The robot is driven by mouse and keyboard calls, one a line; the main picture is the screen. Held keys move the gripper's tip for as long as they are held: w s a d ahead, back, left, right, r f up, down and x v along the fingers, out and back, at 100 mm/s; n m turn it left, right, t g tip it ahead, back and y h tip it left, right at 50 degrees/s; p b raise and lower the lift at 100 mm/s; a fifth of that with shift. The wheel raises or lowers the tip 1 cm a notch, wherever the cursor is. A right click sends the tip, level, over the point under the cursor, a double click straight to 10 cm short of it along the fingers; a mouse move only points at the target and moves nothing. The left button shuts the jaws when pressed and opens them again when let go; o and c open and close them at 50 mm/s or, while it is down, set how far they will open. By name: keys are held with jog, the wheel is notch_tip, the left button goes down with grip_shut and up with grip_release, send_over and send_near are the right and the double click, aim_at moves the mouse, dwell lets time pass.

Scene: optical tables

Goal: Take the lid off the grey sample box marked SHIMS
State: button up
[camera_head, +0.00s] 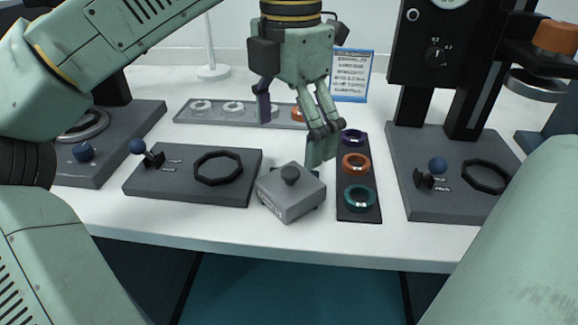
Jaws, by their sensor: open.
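The grey sample box (293,205) stands near the front of the white table, turned at an angle. Small marks show on the front face, too small to read. My gripper (292,135) is above and behind the box, pointing down, with its fingers spread apart and nothing between them. The right fingers hang just behind the box's right rear corner in the picture. I cannot tell whether they touch anything.
A dark plate with an octagonal ring (218,168) lies left of the box. A dark strip (358,212) holding coloured rings lies right. A grey tray (217,120) with rings is behind. Instruments stand at both sides. The table's front edge (290,258) is close.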

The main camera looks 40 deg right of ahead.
aim_at(289, 173)
jog(key=shift+a+f, duration=0.1)
jog(key=shift+f, duration=3.3)
grip_shut()
